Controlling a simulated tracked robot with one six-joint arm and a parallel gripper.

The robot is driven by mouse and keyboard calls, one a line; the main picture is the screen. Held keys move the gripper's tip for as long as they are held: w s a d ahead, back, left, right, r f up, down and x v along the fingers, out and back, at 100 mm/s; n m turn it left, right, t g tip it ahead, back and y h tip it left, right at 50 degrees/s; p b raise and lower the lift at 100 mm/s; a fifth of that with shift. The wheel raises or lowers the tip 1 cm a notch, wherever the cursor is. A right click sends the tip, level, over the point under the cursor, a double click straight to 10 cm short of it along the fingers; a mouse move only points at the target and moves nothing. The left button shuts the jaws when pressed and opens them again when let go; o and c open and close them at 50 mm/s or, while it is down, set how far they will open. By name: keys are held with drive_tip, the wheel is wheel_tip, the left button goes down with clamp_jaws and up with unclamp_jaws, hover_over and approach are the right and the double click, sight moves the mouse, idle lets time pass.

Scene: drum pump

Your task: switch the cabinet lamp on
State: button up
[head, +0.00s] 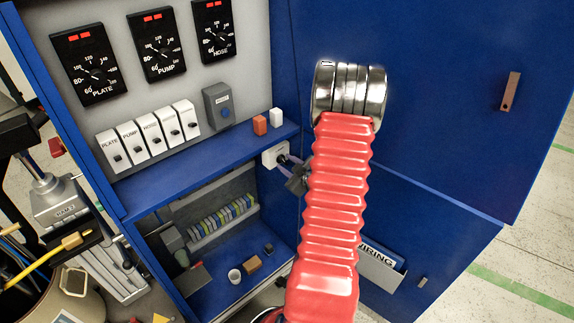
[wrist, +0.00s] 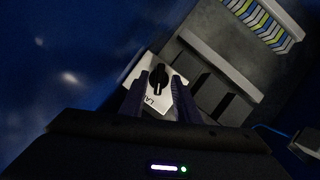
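The lamp switch (head: 272,154) is a white plate on the cabinet's inner right side, just below the shelf. My gripper (wrist: 160,98) is open, with one dark purple finger on each side of the knob and small gaps showing. In the head view my gripper (head: 291,163) is at the switch, partly hidden by my red arm sleeve. Whether the fingers touch the plate cannot be told.
The blue cabinet's open door (head: 430,90) stands at right. A shelf edge (head: 205,168) runs just above the switch. White labelled switches (head: 150,134) are above left.

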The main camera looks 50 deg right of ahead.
drive_tip(key=v, duration=1.3)
drive_tip(key=shift+s+a, duration=0.2)
drive_tip(key=shift+s, duration=0.1)
drive_tip(key=shift+w+r, duration=0.25)
drive_tip(key=shift+r, duration=0.05)
drive_tip(key=x, duration=1.4)
drive_tip(key=shift+d, duration=0.1)
drive_tip(key=shift+c, duration=0.5)
clamp_jaws()
